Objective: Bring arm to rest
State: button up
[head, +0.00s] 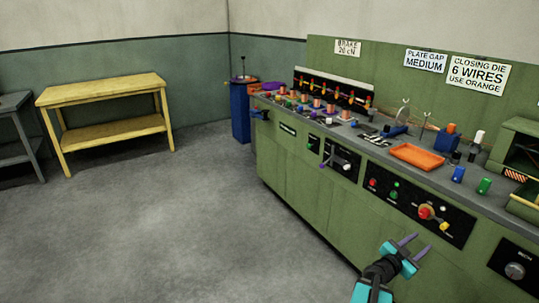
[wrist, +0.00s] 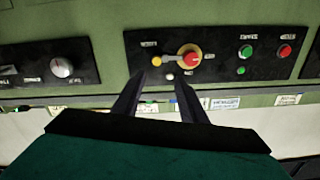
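My gripper (head: 409,247) shows at the lower right of the head view, in front of the green bench's front face. It has a teal body and two dark purple-grey fingers. In the wrist view my gripper (wrist: 158,95) has its two fingers spread apart with nothing between them. Beyond the fingertips is a black control panel (wrist: 215,72) with a red and yellow rotary knob (wrist: 189,57). I see a gap between the gripper and the panel in the head view, but cannot judge its depth.
The green bench (head: 300,165) runs along the right, with an orange tray (head: 417,156), spools and coloured blocks on top. A yellow table (head: 105,92) and a grey table (head: 14,103) stand at the left. A blue bin (head: 240,112) stands at the bench's far end. The grey floor between is clear.

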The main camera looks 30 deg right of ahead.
jog(key=w+a+f+n+t+y+p, duration=0.15)
jog(key=w+a+f+n+t, duration=0.25)
jog(key=w+a, duration=0.75)
jog(key=w+a+f+n+t+y, duration=0.25)
jog(key=w+a+t, duration=0.25)
jog(key=w+a, duration=0.65)
jog(key=w+a+f+n+t+y+p, duration=0.1)
jog(key=w+a+f+n+y, duration=0.25)
jog(key=a, duration=0.45)
jog(key=w+a+f+n+t+y, duration=0.1)
jog(key=w+a+f+n+y, duration=0.3)
jog(key=a, duration=0.5)
jog(key=w+a+f+n+t+y+p, duration=0.1)
jog(key=w+a+f+n+y, duration=0.1)
jog(key=w+a+f, duration=0.5)
jog(key=s+a+f+n+g+y, duration=0.2)
jog(key=s+a+f+g+y, duration=0.15)
jog(key=s+a+f, duration=0.55)
jog(key=s+a+f+n+g+y, duration=0.25)
jog(key=s+a+g, duration=0.2)
jog(key=a, duration=0.85)
jog(key=s+d+g+h, duration=0.1)
jog(key=s+g, duration=0.8)
jog(key=s, duration=1.3)
jog(key=shift+s+d+f, duration=0.35)
